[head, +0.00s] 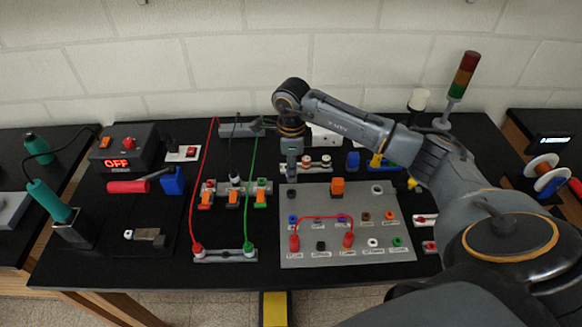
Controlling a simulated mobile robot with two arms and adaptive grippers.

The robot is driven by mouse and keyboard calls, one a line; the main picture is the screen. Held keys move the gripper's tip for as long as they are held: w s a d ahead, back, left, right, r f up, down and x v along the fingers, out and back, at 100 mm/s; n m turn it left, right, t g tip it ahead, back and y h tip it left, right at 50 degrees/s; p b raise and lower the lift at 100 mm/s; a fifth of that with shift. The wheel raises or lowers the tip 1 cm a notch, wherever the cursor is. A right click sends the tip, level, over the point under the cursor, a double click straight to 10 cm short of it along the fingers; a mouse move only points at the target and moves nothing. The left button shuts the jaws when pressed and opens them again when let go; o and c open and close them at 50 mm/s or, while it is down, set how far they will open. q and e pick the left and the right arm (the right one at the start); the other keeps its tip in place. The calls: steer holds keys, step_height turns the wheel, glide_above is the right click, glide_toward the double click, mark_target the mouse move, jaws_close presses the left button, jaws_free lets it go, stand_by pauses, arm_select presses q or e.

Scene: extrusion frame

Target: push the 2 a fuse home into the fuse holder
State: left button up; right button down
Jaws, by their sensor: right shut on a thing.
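My right gripper (291,163) points down at the back edge of the grey panel, left of a low pale strip with round red-brown and white parts (313,165). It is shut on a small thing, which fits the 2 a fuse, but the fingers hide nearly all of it. The fuse holder is not clearly made out; it seems to lie under or right beside the fingertips. I cannot tell how deep the fuse sits. My left gripper is not in view.
The grey panel (325,255) carries coloured sockets, an orange block (337,186) and a red lead (321,218). Red (204,180) and green (252,175) leads run left of the gripper. A power supply (124,147) reads OFF. A stack light (462,75) stands back right.

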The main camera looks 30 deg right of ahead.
mark_target(292, 195)
steer(key=shift+s+a+f+b, duration=0.1)
steer(key=shift+f+b, duration=0.4)
steer(key=shift+f, duration=0.65)
steer(key=shift+f+b, duration=0.7)
steer(key=shift+f, duration=0.2)
steer(key=shift+f+b, duration=0.45)
steer(key=shift+f, duration=0.35)
arm_select(q)
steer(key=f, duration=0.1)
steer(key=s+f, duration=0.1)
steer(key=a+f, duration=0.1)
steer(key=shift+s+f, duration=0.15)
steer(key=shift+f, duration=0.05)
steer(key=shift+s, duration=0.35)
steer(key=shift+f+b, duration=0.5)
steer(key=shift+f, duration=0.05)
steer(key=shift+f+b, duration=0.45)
steer(key=shift+b, duration=0.05)
arm_select(e)
steer(key=shift+f, duration=0.5)
